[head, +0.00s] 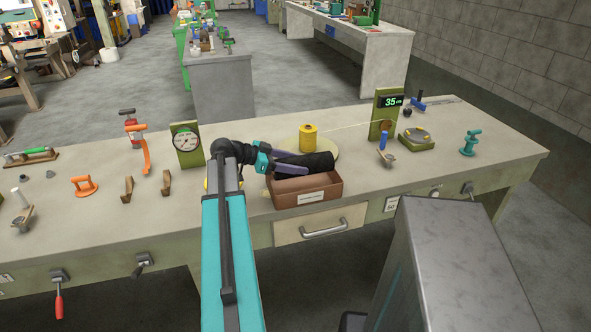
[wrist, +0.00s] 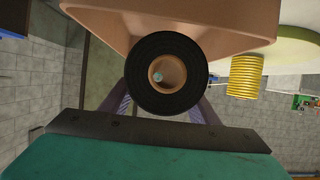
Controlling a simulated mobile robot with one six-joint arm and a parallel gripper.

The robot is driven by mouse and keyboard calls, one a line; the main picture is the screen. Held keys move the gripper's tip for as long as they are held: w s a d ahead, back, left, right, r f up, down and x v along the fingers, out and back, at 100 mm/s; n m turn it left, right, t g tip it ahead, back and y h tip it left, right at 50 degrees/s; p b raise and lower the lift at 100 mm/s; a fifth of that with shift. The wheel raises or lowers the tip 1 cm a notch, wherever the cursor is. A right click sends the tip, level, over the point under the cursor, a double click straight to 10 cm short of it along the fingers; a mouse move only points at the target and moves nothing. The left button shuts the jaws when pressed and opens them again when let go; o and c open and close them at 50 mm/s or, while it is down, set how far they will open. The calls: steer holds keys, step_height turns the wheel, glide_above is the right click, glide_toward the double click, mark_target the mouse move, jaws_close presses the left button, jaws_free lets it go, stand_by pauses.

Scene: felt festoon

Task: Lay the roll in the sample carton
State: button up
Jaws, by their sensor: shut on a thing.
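The roll (head: 318,160) is dark, nearly black, and lies level in my gripper (head: 300,165). In the wrist view the roll (wrist: 140,84) shows end-on, with a tan hollow core. My gripper's purple fingers (wrist: 165,106) are shut on it, one on each side. The sample carton (head: 307,191) is an open brown box with a white label on its front, near the bench's front edge. The roll is over the carton's opening and hides much of its inside. The carton (wrist: 225,25) also shows behind the roll in the wrist view. I cannot tell whether the roll touches it.
A yellow spool (head: 308,139) stands on a pale round disc (head: 330,168) just behind the carton. A dial gauge (head: 186,142) is left of my wrist. A green display post (head: 386,112) stands to the right. The bench right of the carton is mostly clear.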

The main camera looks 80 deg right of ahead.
steer(key=shift+f+p, duration=0.65)
steer(key=shift+f, duration=0.95)
steer(key=shift+f+b, duration=0.65)
steer(key=shift+b, duration=0.3)
steer(key=o, duration=1.4)
steer(key=shift+r+p, duration=0.2)
steer(key=shift+p, duration=0.1)
steer(key=shift+r+p, duration=0.45)
steer(key=shift+p, duration=0.2)
steer(key=b+v, duration=0.3)
steer(key=v, duration=0.9)
steer(key=shift+f+b, duration=0.1)
steer(key=shift+b, duration=0.2)
